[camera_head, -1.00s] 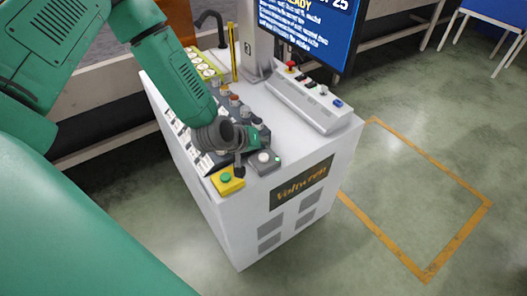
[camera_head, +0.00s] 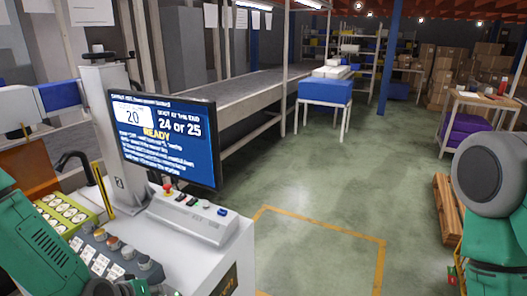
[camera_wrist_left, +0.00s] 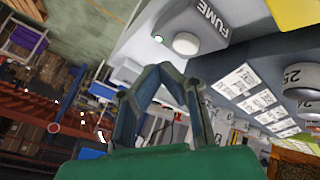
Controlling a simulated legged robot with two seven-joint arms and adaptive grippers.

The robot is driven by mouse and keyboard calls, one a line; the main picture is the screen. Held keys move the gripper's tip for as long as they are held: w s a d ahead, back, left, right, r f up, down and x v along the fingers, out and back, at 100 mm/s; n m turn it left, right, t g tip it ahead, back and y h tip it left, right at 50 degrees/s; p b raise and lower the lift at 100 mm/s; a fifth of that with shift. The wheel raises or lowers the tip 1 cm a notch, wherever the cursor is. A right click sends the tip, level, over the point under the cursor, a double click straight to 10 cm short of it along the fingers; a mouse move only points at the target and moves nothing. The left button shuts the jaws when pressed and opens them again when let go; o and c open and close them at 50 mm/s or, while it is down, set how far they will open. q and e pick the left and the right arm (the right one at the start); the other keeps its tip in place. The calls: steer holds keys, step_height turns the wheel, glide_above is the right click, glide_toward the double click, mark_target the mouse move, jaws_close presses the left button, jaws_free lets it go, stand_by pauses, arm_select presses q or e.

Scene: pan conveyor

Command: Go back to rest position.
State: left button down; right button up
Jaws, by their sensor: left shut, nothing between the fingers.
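My left arm (camera_head: 45,250) comes in at the lower left of the head view, over the control console (camera_head: 225,258). Its left gripper (camera_head: 132,289) is at the bottom edge and mostly cut off. In the left wrist view, the left gripper (camera_wrist_left: 161,68) has its dark fingers brought together with nothing between them. A grey box marked FUME with a round white button (camera_wrist_left: 186,43) lies just beyond the fingertips. My right arm (camera_head: 490,210) shows at the right edge with a grey joint; its gripper is not seen.
A monitor (camera_head: 165,135) stands on the console, with a switch box (camera_head: 195,215) below it. A yellow-green tray (camera_head: 65,215) and several knobs are near my left arm. A wooden pallet (camera_head: 445,215) stands near my right arm. The floor between is clear.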

arm_select(q)
steer(key=s+d+f+m+g+b, duration=0.2)
steer(key=s+f+b, duration=0.1)
steer(key=s+f, duration=0.35)
steer(key=s+d+f+m+g+b, duration=0.2)
steer(key=s+f, duration=0.3)
steer(key=s, duration=0.3)
steer(key=s+a+f+m+g+y+b, duration=0.1)
steer(key=s+f+b, duration=0.1)
steer(key=s, duration=0.4)
steer(key=s+a+f+m+g+y+b, duration=0.1)
steer(key=s+f+g, duration=0.1)
steer(key=s, duration=0.4)
steer(key=shift+s+f+m+g+b, duration=0.3)
steer(key=shift+s+b, duration=0.05)
steer(key=shift+b, duration=0.05)
steer(key=shift+a, duration=0.15)
